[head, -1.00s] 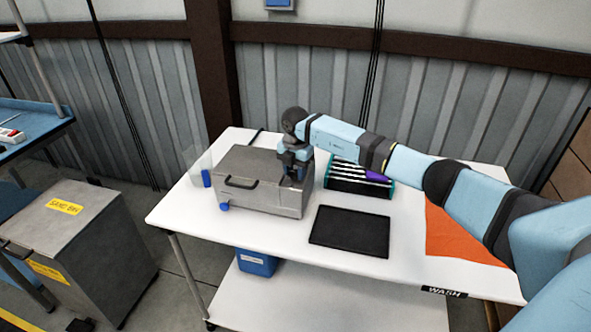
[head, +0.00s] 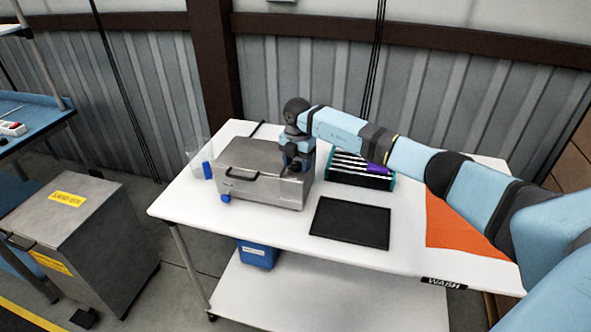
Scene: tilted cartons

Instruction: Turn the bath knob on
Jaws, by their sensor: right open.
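The bath is a grey metal box (head: 262,185) with a dark handle on its lid, on the white table. A blue knob (head: 225,198) sits low at its front left corner. My right gripper (head: 295,169) is open and points down at the right part of the bath's top. It is well to the right of the blue knob. Its fingertips are small and dark here, and I cannot tell whether they touch the lid or what lies between them. My left gripper is not in view.
On the white table (head: 185,205) are a clear container (head: 198,155) left of the bath, a rack (head: 358,178) behind right, a black mat (head: 350,222) and an orange cloth (head: 455,228). A blue bin (head: 258,255) is underneath. A grey cabinet (head: 85,235) stands left.

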